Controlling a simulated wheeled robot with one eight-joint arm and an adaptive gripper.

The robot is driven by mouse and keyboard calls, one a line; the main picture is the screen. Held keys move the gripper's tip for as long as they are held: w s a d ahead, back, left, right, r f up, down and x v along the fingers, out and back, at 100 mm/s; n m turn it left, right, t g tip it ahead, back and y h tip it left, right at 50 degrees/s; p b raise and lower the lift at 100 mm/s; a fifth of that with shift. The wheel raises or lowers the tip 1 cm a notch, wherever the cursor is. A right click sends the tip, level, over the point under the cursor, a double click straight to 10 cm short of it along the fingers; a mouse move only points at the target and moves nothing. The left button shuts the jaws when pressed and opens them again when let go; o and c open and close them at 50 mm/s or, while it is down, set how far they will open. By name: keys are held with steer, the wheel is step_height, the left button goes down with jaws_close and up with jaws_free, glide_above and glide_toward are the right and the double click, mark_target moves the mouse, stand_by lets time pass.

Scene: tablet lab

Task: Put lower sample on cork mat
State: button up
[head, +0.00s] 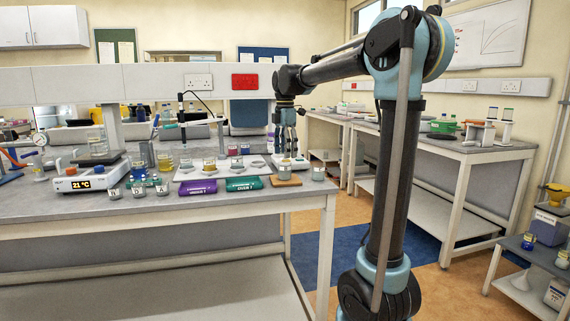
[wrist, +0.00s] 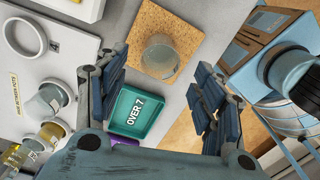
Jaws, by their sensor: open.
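A square cork mat (wrist: 183,25) shows in the wrist view with a clear glass jar (wrist: 159,57) standing on it. In the head view the cork mat (head: 291,182) is near the bench's right front, and the jar (head: 284,173) stands on it. My gripper (wrist: 160,72) is open, with its fingers on either side of the jar in the picture; I see no contact. In the head view my gripper (head: 286,150) hangs above and behind the mat. More sample jars (head: 209,165) stand on a white board (head: 222,173). I cannot tell which sample is lower.
A green OVER 7 tray (wrist: 137,118) lies left of the mat, and a purple UNDER 7 tray (head: 197,187) further left. A 21 °C device (head: 86,182) and several small jars stand at left.

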steer(key=shift+r, duration=2.75)
steer(key=s+d+f+m+t, duration=0.1)
steer(key=s+d+f+m, duration=1)
steer(key=s+d, duration=0.4)
steer(key=s+d+f+m, duration=0.3)
steer(key=s+f+m, duration=0.3)
steer(key=s+f, duration=0.2)
steer(key=s+d+f+m+t, duration=0.1)
steer(key=s+d+f+m, duration=0.2)
steer(key=s+f+m, duration=0.3)
steer(key=s+f, duration=0.3)
steer(key=f, duration=0.4)
steer(key=shift+d, duration=0.15)
